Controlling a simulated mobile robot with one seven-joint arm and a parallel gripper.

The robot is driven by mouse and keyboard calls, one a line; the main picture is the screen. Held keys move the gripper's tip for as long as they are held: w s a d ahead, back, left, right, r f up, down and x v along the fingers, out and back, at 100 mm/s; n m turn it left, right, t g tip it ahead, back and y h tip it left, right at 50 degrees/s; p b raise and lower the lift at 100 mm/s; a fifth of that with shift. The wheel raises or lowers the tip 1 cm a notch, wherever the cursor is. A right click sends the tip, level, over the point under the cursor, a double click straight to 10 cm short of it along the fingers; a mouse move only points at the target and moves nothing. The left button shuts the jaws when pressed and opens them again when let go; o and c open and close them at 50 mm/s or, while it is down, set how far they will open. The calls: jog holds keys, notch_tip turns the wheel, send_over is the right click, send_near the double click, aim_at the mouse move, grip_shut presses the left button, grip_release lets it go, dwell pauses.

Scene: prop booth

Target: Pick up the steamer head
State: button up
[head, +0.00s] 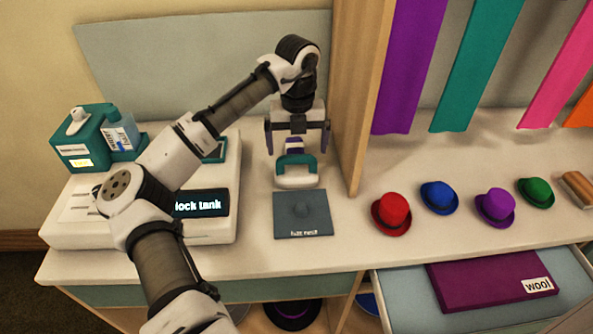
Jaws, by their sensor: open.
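The steamer head (296,182), as I take it, is a white block with a teal arched handle, standing on the counter just behind a dark mat. My gripper (296,146) points down directly above it, with its purple-tipped fingers spread wide to either side. The fingertips look level with or slightly above the handle; I cannot tell whether they touch it. A small purple and white piece shows between the fingers, and I cannot tell what it belongs to.
The dark mat (302,222) lies in front. A white machine with a lit display (200,203) and a teal box (80,150) stand left. A wooden partition (356,100) rises close right, with several small hats beyond, including a red hat (391,213). A drawer (400,300) is open.

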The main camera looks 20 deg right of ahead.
aim_at(297, 156)
jog(key=shift+s+a+f+p, duration=0.15)
jog(key=shift+f+p, duration=0.2)
jog(key=shift+f, duration=1.25)
jog(key=shift+s+f+p, duration=0.15)
jog(key=shift+f+p, duration=0.15)
jog(key=shift+f, duration=1.25)
jog(key=shift+c, duration=0.3)
jog(key=c, duration=1.1)
jog(key=shift+r, duration=0.15)
